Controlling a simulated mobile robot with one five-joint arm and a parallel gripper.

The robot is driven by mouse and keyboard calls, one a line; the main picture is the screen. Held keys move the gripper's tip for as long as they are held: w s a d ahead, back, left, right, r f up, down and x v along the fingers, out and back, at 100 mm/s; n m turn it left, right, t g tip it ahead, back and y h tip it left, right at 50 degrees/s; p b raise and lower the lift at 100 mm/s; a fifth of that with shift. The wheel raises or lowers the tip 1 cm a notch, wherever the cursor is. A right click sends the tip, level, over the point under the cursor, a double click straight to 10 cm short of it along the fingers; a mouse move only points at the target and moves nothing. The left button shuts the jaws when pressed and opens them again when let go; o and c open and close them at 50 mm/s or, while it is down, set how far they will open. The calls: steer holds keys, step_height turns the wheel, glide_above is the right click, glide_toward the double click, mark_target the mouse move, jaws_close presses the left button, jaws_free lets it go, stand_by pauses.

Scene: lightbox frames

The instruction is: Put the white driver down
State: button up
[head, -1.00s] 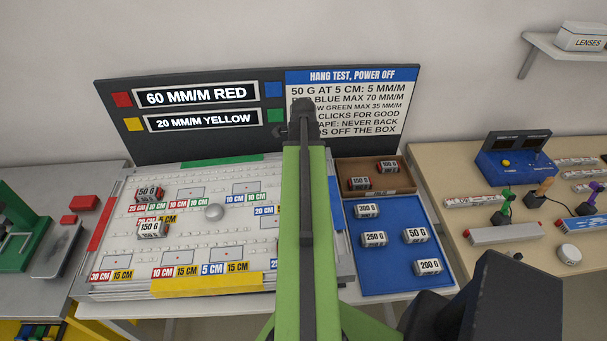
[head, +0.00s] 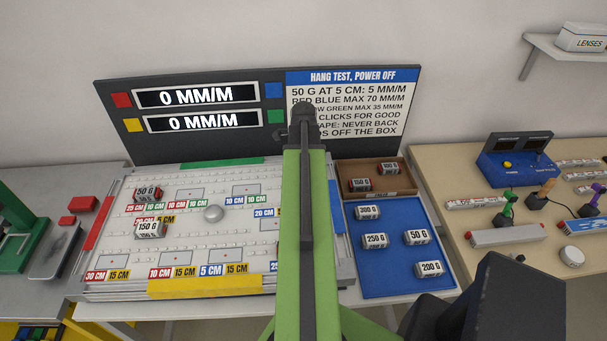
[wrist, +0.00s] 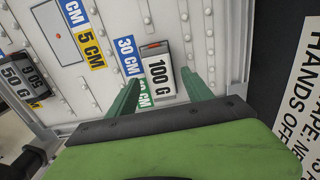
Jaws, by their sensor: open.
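No white driver can be made out in either view, and none is between my fingers. My gripper (wrist: 160,92) shows in the wrist view with its two green fingers apart. A white-faced 100 G weight (wrist: 160,72) stands on the white board between and just beyond the fingertips; I cannot tell whether they touch it. In the head view my green arm hides the gripper and this weight. Drivers with green (head: 509,197), tan (head: 543,187) and purple (head: 596,186) parts stand on the right-hand table.
A dark sign panel (head: 215,148) rises behind.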

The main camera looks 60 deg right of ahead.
step_height(320, 180, up, 13)
steer(key=p, duration=1.3)
steer(key=w+a+n, duration=1.3)
steer(key=w+a, duration=0.4)
steer(key=a, duration=0.4)
steer(key=w+a+n, duration=0.2)
steer(key=a+n, duration=0.6)
steer(key=a, duration=0.6)
steer(key=w+a+n, duration=0.2)
steer(key=a+n, duration=0.6)
steer(key=a, duration=0.7)
steer(key=shift+w+a, duration=0.15)
steer(key=shift+w, duration=0.15)
